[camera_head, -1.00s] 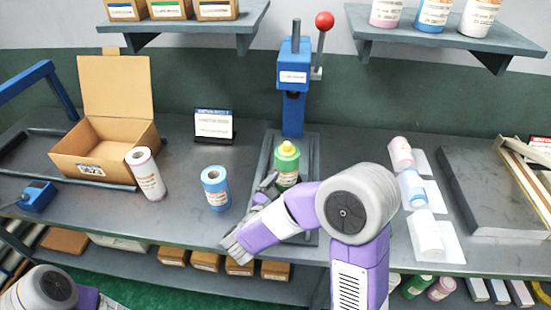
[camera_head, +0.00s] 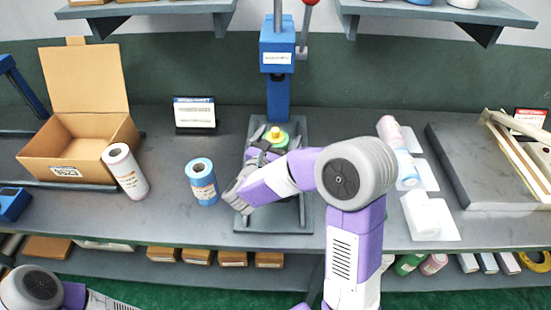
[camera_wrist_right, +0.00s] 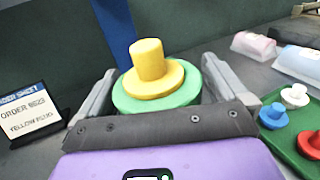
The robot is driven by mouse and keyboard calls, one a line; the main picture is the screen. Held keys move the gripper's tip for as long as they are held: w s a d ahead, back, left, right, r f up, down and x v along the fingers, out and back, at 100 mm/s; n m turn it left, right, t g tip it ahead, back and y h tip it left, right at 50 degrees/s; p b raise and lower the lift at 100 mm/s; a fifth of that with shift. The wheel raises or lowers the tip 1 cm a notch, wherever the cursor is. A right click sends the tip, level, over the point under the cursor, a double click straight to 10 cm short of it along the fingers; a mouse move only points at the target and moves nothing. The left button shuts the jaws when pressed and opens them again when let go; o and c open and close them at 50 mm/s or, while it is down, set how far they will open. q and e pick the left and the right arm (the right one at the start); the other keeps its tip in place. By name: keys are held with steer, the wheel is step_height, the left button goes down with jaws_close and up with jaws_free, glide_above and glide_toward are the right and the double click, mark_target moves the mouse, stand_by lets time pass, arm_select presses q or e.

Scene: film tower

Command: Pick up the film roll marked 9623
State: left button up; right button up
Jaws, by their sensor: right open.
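A green film roll with a yellow plug (camera_head: 277,135) stands upright on the base of the blue press. In the right wrist view its green top and yellow plug (camera_wrist_right: 150,62) sit between my fingers. My right gripper (camera_wrist_right: 160,80) is open, one finger on each side of the roll; contact cannot be told. In the head view my right gripper and arm hide most of the roll, and no number on it is readable. The order sheet (camera_wrist_right: 30,115) reads 9623 and seems to mention a yellow plug. My left arm shows at the lower left; its gripper is out of view.
An open carton (camera_head: 80,150) labelled 9623 stands at the left. Several rolls lie at the right. A green tray (camera_wrist_right: 300,150) holds coloured plugs.

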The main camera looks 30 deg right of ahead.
steer(key=shift+c, duration=0.5)
steer(key=c, duration=1.7)
steer(key=shift+c, duration=0.2)
steer(key=shift+r, duration=0.1)
